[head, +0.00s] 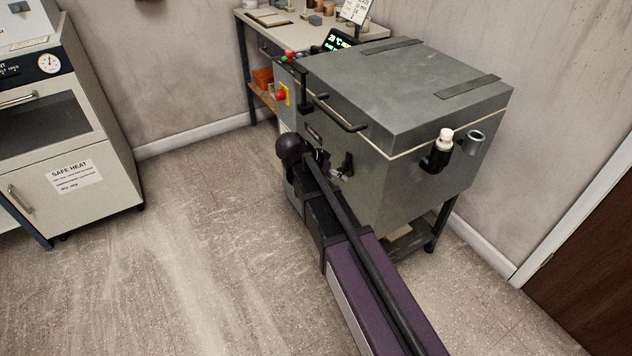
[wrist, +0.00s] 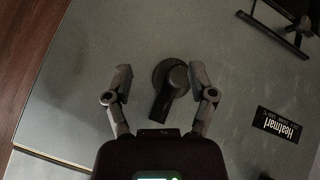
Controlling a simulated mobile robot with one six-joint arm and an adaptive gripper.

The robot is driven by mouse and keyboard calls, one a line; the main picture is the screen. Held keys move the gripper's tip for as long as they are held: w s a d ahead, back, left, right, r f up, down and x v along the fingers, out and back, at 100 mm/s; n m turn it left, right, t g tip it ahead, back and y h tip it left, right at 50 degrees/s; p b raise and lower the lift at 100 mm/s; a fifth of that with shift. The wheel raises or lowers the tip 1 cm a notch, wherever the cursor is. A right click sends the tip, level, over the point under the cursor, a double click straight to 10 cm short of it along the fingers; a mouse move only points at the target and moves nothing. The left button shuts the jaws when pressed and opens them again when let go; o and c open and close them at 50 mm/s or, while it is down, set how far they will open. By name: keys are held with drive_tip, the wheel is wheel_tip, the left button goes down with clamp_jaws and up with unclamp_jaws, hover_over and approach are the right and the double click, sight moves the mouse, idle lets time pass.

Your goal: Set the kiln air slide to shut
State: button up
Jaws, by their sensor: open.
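The kiln (head: 400,95) is a grey box on dark legs. A black lever (head: 346,165) sits low on its front. In the wrist view, a black lever on a round base (wrist: 170,78) stands on the grey panel, its arm pointing down in the picture. No marking shows whether it is the air slide or which setting it has. My gripper (wrist: 164,80) is open, one finger on each side of the lever, with gaps visible. Depth contact cannot be told. In the head view my gripper (head: 326,165) is at the kiln front, partly hidden by my arm.
A black bar handle (head: 340,114) is above on the kiln front. A white-topped fitting (head: 444,138) and a grey tube (head: 475,142) project from its right side. A label (wrist: 280,127) is beside the lever. Floor (head: 215,225) to the left is clear.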

drive_tip(key=w+a+f+m+t+h+b, duration=0.1)
drive_tip(key=w+a+f+m+t+b, duration=0.1)
drive_tip(key=w+a+f+b, duration=0.3)
drive_tip(key=w+a+f+m+t+h+b, duration=0.2)
drive_tip(key=w+a+f+b, duration=0.3)
drive_tip(key=a+b, duration=0.8)
wheel_tip(320, 180, down, 2)
drive_tip(key=shift+a+f+t, duration=0.2)
drive_tip(key=shift+a+t, duration=0.1)
drive_tip(key=shift+t, duration=0.1)
drive_tip(key=shift+d, duration=0.1)
drive_tip(key=b+x, duration=0.5)
drive_tip(key=x, duration=0.8)
drive_tip(key=shift+d, duration=0.35)
drive_tip(key=shift+w, duration=0.15)
